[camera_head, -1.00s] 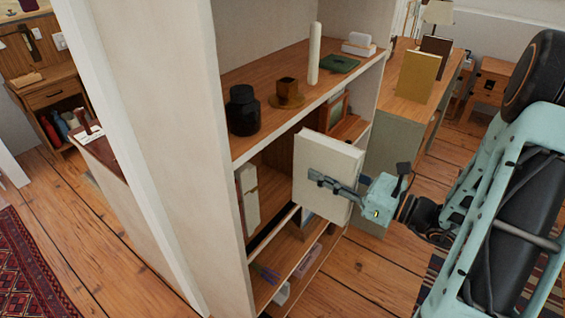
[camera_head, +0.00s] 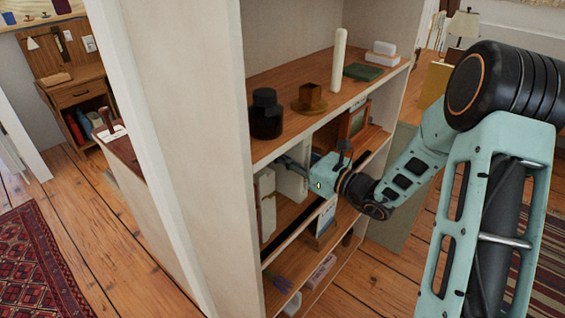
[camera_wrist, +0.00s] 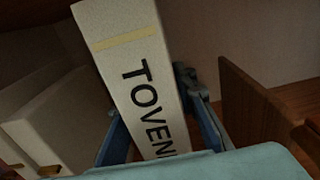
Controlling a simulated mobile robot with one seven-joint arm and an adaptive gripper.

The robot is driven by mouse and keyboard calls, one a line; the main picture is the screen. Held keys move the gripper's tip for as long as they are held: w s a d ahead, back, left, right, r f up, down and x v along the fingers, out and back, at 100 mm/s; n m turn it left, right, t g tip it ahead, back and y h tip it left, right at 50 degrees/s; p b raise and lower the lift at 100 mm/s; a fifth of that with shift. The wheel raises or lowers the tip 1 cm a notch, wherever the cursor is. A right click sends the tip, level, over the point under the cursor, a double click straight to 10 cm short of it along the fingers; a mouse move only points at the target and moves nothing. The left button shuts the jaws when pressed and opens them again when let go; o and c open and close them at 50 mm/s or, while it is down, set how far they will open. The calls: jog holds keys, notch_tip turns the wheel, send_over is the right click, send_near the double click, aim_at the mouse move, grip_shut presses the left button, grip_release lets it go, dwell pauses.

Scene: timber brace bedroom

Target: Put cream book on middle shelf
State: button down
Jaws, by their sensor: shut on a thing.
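The cream book (camera_head: 291,184) is upright inside the middle opening of the bookcase, partly hidden by my gripper and the upper board. In the wrist view its pale spine (camera_wrist: 130,70) carries a tan band and dark letters reading "TOVEN". My gripper (camera_head: 293,163) is shut on the book, with one finger on each side of it. The middle shelf (camera_head: 289,214) shows bare wood below the book. I cannot tell whether the book's lower edge touches the shelf.
Pale books (camera_head: 266,205) stand left of the held book, also in the wrist view (camera_wrist: 50,115). A wooden framed object (camera_head: 354,122) stands to the right. The board above holds a black jar (camera_head: 266,115) and a brown cup (camera_head: 311,97). The bookcase's side panel (camera_head: 200,130) is at left.

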notch_tip(320, 180, down, 3)
jog(key=shift+f+b, duration=0.2)
jog(key=shift+b, duration=0.25)
jog(key=shift+r, duration=0.1)
jog(key=c, duration=2)
grip_release()
jog(key=shift+f, duration=0.3)
jog(key=o, duration=0.4)
jog(key=shift+r, duration=0.1)
